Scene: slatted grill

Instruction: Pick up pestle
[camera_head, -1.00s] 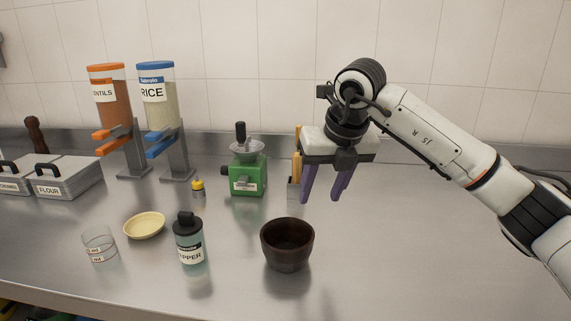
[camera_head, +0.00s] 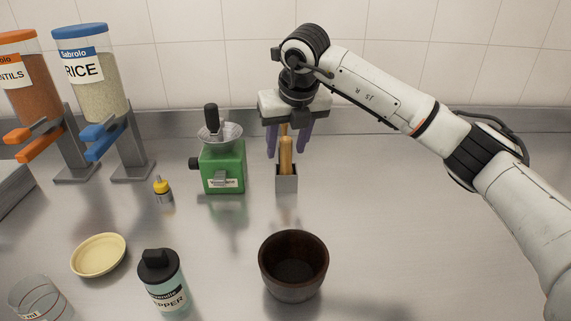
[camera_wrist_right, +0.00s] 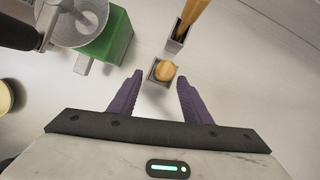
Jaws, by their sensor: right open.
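The pestle appears to be the light wooden rod (camera_head: 286,160) standing upright in a small grey square holder (camera_head: 287,185). In the right wrist view its round top end (camera_wrist_right: 166,68) shows from above, just beyond the fingertips and roughly between their lines. My right gripper (camera_head: 287,153) is open and empty, its purple fingers pointing down on either side of the rod in the head view. The fingers (camera_wrist_right: 160,77) show no contact with it. A second wooden piece (camera_wrist_right: 193,14) stands in another grey holder behind. My left gripper is not in view.
A green grinder (camera_head: 223,168) stands close left of the holder. A dark bowl (camera_head: 293,265) stands in front. A pepper jar (camera_head: 162,285), pale yellow dish (camera_head: 98,254) and small yellow-capped bottle (camera_head: 162,190) are at left. The counter right of the holder is clear.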

